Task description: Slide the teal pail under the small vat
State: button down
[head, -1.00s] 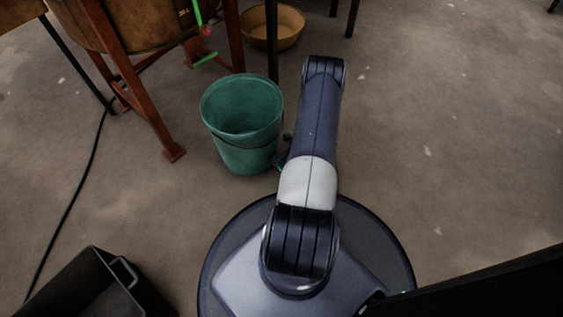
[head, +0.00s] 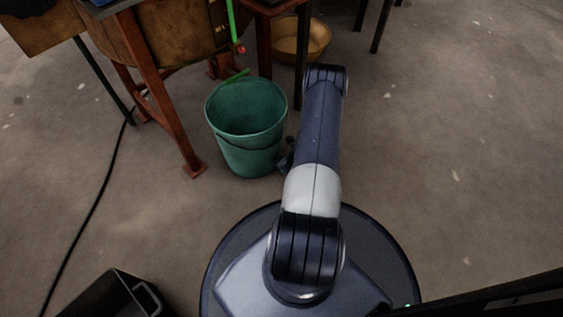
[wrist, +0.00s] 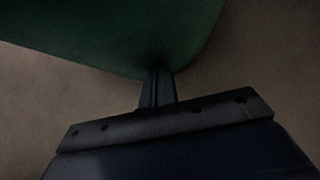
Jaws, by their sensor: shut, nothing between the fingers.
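The teal pail (head: 247,150) stands upright on the floor, its inside looking empty. It is just right of the front red-brown leg (head: 165,95) of a brown vat (head: 165,40), at the edge of the vat's stand. I cannot tell from these views whether this is the small vat. My gripper (head: 287,158) is mostly hidden behind my arm, at the pail's right side. In the wrist view, my gripper (wrist: 158,75) is shut and empty, its tips against or very near the pail's dark green wall (wrist: 130,30).
A yellow-brown basin (head: 305,45) stands on the floor behind, beyond a dark table leg (head: 300,75). A black cable (head: 90,205) runs along the floor at left. A black bin (head: 115,295) is at bottom left. The floor at right is clear.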

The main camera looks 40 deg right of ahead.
jog(key=w, duration=0.3)
jog(key=w+a, duration=0.1)
jog(key=w, duration=0.7)
jog(key=shift+a, duration=0.15)
